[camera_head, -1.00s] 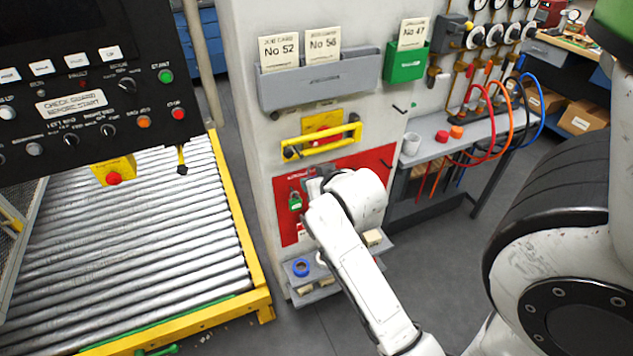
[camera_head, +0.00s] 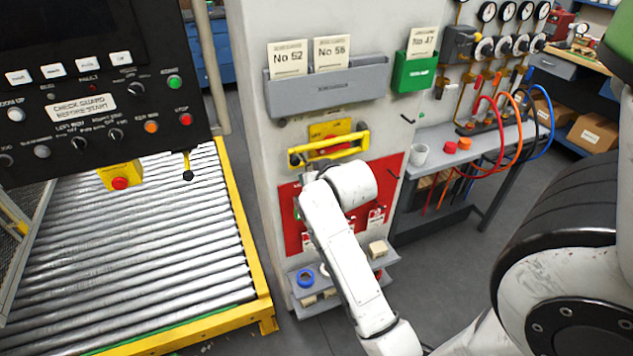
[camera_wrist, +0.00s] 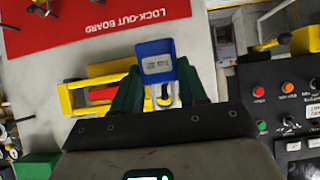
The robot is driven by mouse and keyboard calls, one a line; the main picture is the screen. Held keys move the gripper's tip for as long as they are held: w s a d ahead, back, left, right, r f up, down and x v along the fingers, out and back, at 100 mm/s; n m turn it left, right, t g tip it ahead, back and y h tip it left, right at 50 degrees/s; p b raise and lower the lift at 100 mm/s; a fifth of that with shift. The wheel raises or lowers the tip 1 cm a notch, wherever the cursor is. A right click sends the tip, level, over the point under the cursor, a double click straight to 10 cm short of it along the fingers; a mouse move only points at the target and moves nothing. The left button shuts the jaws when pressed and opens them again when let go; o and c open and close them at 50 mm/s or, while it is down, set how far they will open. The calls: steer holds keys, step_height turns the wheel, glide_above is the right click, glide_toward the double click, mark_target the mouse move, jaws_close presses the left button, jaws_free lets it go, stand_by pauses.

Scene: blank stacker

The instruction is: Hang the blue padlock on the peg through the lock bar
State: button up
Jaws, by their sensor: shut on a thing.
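My gripper (camera_wrist: 159,78) is shut on the blue padlock (camera_wrist: 157,60), with a dark green finger on each side of its body. The padlock's pale shackle points down in the wrist view, towards the yellow lock bar (camera_wrist: 93,72). One end of the bar lies behind the shackle in that picture. I cannot tell whether the shackle is around the peg or only in front of it. In the head view the lock bar (camera_head: 330,147) is mounted on the pale cabinet, before a yellow plate. My arm's wrist is just below the bar there and hides the padlock and fingers.
The red lock-out board (camera_head: 292,233) is below the bar, partly behind my arm. A small shelf (camera_head: 335,300) holds a blue ring (camera_head: 305,277). A grey card holder (camera_head: 325,88) is above. The black control panel (camera_head: 85,85) and roller conveyor (camera_head: 150,240) stand left.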

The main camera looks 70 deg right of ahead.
steer(key=shift+w+d+f+b, duration=0.15)
steer(key=shift+w+d+b, duration=0.4)
steer(key=shift+d, duration=0.2)
steer(key=shift+x, duration=0.85)
steer(key=shift+a+f, duration=0.1)
steer(key=o, duration=1.2)
steer(key=v, duration=1)
steer(key=shift+s+a+b, duration=0.25)
steer(key=shift+b, duration=0.05)
